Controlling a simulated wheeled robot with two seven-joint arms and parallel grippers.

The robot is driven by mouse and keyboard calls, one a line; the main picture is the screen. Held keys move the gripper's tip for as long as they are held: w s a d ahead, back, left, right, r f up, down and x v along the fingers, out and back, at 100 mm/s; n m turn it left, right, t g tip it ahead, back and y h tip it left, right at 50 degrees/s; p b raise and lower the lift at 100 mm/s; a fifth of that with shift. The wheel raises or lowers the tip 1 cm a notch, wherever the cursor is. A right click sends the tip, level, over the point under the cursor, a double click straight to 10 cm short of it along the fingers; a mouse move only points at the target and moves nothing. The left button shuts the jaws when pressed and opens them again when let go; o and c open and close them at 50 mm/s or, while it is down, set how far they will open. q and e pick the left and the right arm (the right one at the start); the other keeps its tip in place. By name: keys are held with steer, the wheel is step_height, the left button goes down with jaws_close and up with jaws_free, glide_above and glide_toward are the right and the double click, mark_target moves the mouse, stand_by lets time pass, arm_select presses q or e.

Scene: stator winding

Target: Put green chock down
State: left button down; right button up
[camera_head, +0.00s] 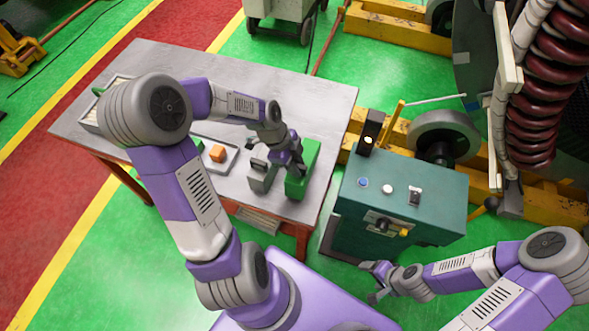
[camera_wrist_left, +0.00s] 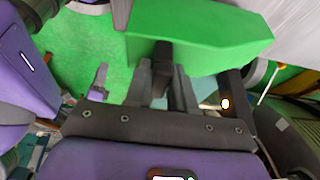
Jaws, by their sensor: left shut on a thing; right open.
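The green chock (camera_head: 308,158) is at the right end of the grey table (camera_head: 315,95), in or just over its front right part. In the left wrist view the green chock (camera_wrist_left: 205,38) fills the top middle, with its sloped end to the right. My left gripper (camera_head: 292,165) is shut on it; its fingers (camera_wrist_left: 165,75) reach the chock's near side. I cannot tell whether the chock touches the table. My right gripper (camera_head: 377,280) is open and empty, low in front of the teal cabinet.
A grey block (camera_head: 262,178) stands just left of the chock. An orange cube (camera_head: 218,153) sits on a small tray further left. The teal control cabinet (camera_head: 400,190) stands right of the table. The table's back right is clear.

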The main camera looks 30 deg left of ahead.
arm_select(q)
steer(key=shift+f, duration=1.8)
steer(key=c, duration=1)
jaws_free()
steer(key=shift+b, duration=0.3)
steer(key=shift+o, duration=0.2)
steer(key=p+v, duration=0.2)
steer(key=v, duration=1)
